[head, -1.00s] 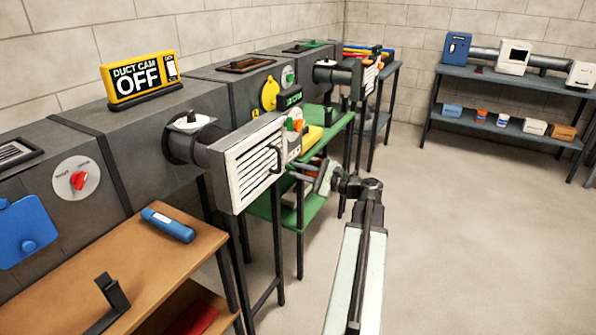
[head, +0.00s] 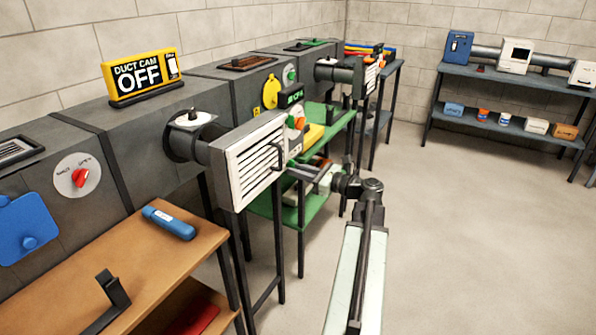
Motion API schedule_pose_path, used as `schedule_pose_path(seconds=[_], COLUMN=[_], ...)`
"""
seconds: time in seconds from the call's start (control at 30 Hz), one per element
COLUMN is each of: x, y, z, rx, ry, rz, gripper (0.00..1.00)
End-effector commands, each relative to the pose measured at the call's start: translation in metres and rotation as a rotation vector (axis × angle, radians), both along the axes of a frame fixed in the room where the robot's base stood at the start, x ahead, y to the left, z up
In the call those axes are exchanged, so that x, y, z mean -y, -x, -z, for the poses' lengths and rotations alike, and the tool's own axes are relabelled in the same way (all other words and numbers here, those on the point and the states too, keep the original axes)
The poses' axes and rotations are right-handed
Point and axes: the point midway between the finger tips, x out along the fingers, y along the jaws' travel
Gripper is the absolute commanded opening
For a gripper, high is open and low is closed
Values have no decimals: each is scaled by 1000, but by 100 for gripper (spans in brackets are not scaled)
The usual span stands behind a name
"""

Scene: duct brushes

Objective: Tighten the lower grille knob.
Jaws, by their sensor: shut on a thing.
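The white louvred grille (head: 250,170) sits on the end of a short round duct that sticks out from the dark wall duct. A dark handle (head: 280,157) stands on its right edge. My gripper (head: 293,173) reaches in from the right to the lower right edge of the grille. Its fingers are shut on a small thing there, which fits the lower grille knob. The knob itself is hidden by the fingers.
A green shelf unit (head: 314,206) stands close behind my gripper. A wooden bench (head: 150,262) with a blue cylinder (head: 168,223) is at the left. The floor at the right is clear.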

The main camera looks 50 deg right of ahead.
Motion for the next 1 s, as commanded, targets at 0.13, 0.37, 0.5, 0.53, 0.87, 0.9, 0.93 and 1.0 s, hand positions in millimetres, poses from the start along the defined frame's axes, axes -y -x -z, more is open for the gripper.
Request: schedule_pose_path(seconds=[0.13,0.37,0.5,0.53,0.87,0.9,0.93,1.0], x=[-1,-1,-1,-1,-1,-1,-1,1], y=[0,0,0,0,0,0,0,5], z=[1,1,1,1,0,0,0,0], rx=[-7,-9,-9,-9,-8,-8,-8,-8], ry=[-23,-32,-31,-31,-30,-30,-30,-30], rz=[-1,-2,-2,-2,-1,-1,-1,1], gripper=[0,0,0,0,32,32,32,32])
